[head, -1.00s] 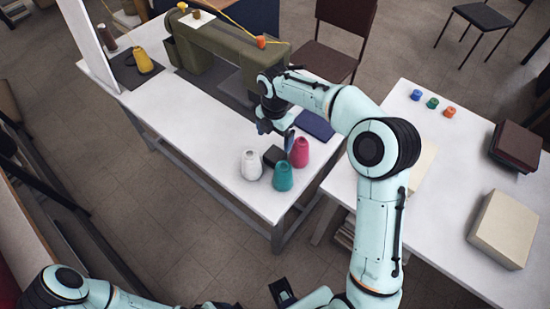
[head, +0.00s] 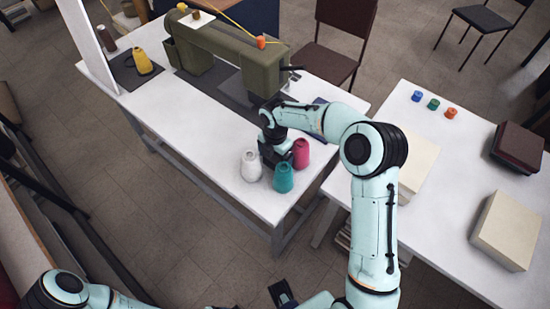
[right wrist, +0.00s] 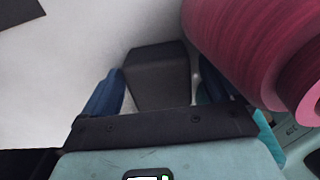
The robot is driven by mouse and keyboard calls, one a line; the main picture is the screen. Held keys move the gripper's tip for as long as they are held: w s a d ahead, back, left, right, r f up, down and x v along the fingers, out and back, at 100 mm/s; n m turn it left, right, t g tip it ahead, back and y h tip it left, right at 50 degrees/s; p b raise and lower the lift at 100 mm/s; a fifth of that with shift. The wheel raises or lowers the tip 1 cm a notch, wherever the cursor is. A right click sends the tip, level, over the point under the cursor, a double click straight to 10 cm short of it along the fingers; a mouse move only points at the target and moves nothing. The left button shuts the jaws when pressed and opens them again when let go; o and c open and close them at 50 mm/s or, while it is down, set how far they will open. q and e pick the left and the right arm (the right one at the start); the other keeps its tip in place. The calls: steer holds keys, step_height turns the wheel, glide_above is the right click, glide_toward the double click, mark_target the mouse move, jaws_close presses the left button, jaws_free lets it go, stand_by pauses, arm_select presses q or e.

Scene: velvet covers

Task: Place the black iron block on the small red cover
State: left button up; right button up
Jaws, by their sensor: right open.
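The black iron block (right wrist: 158,72) lies on the white table, between the two blue fingertips of my right gripper (right wrist: 160,92) in the right wrist view. The gripper is open, pointing down around the block, with a narrow gap beside it. In the head view my right gripper (head: 274,155) covers nearly all of the block, among the thread cones. I cannot make out a small red cover in either view. A dark part at the bottom edge of the head view may be my left gripper (head: 282,292); its jaws cannot be judged.
Pink (head: 301,153), teal (head: 283,177) and white (head: 251,165) cones stand close around my right gripper. A green sewing machine (head: 215,50) stands behind. A dark blue cover (head: 320,101) is mostly behind my arm. The right table (head: 450,160) holds boxes and small spools.

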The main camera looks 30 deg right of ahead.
jaws_close()
steer(key=shift+r, duration=0.15)
steer(key=shift+w, duration=0.1)
arm_select(q)
steer(key=r+p, duration=0.1)
steer(key=w+r+p, duration=0.1)
steer(key=r+p, duration=0.1)
steer(key=shift+w+r, duration=0.1)
steer(key=shift+w, duration=0.05)
arm_select(e)
step_height(320, 180, up, 20)
